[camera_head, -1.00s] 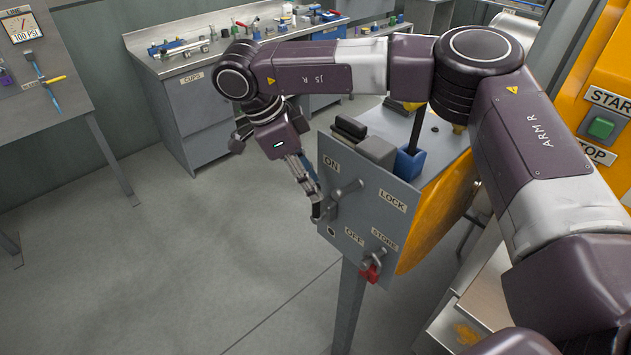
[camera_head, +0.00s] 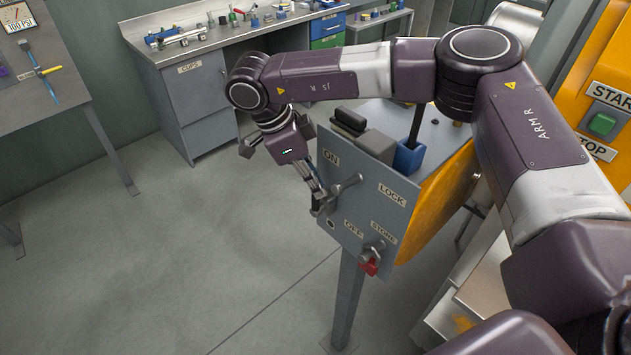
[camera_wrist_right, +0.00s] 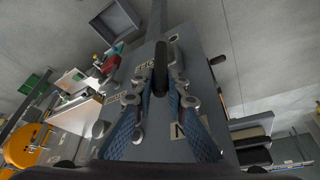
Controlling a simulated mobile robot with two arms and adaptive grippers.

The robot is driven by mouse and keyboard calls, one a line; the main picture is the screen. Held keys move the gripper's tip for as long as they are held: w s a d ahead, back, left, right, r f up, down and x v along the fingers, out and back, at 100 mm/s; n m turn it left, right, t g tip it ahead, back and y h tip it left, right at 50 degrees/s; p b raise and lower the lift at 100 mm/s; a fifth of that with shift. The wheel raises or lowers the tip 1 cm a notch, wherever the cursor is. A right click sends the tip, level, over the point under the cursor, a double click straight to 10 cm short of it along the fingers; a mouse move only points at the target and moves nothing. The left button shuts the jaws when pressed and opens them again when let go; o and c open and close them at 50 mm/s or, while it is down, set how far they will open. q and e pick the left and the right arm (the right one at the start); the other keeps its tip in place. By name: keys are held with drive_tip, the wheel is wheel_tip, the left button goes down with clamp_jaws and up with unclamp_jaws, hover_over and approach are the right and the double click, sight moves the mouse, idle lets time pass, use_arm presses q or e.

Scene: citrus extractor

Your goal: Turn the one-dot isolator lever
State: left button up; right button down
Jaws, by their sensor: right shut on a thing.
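The isolator lever (camera_head: 346,184) is a grey metal arm on the front of the grey panel (camera_head: 352,222), below the ON label and left of LOCK. It slopes down to the left. My right gripper (camera_head: 318,203) is at its lower left end, just off the panel face. In the right wrist view, my right gripper (camera_wrist_right: 161,90) is shut on the dark rounded lever handle (camera_wrist_right: 161,65), which stands between the blue finger pads. A dark round spot (camera_head: 331,224) is on the panel below the lever; I cannot make out dots on the lever. My left gripper is not in view.
A red padlock (camera_head: 370,264) hangs by STORE at the panel's lower right. Black and grey blocks and a blue holder (camera_head: 408,158) sit on top of the box. An orange machine with a green START button (camera_head: 602,124) is at right.

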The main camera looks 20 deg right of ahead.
drive_tip(key=shift+f, duration=0.1)
use_arm(q)
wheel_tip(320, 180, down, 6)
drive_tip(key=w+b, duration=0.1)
drive_tip(key=b, duration=0.5)
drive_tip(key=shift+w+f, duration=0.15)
use_arm(e)
drive_tip(key=shift+s+d+t+y, duration=0.2)
drive_tip(key=shift+s+t+y, duration=0.05)
drive_tip(key=shift+s+t, duration=0.35)
drive_tip(key=shift+s+d+t+y, duration=0.15)
drive_tip(key=shift+s+t+y, duration=0.1)
drive_tip(key=shift+s+t, duration=0.3)
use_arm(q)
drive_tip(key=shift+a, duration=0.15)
